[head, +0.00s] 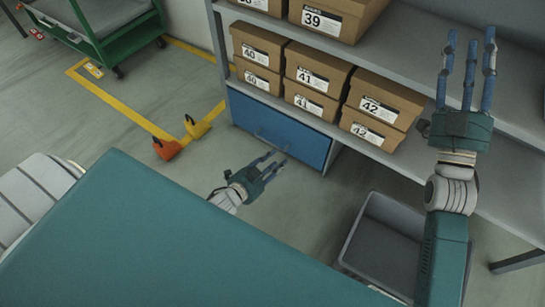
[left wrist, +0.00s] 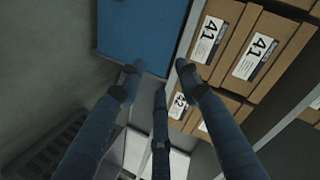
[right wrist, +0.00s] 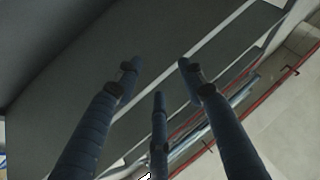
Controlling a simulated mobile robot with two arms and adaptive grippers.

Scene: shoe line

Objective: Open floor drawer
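The blue floor drawer (head: 300,137) sits at the bottom of the shelf unit, and its front looks flush with the frame. A dark bar handle shows faintly on its front. The drawer's blue face also shows at the top of the left wrist view (left wrist: 138,32). My left gripper (head: 273,160) is in front of the drawer's lower edge, fingers spread and empty. I cannot tell whether it touches the drawer or handle. My right gripper (head: 471,48) is raised at the right before the shelves, fingers spread and empty.
Shoe boxes (head: 312,75) stand on the shelf above the drawer. A grey bin (head: 385,240) is on the floor to the right. Orange (head: 166,149) and yellow (head: 197,128) objects stand left of the drawer. A green cart (head: 100,38) is at the upper left.

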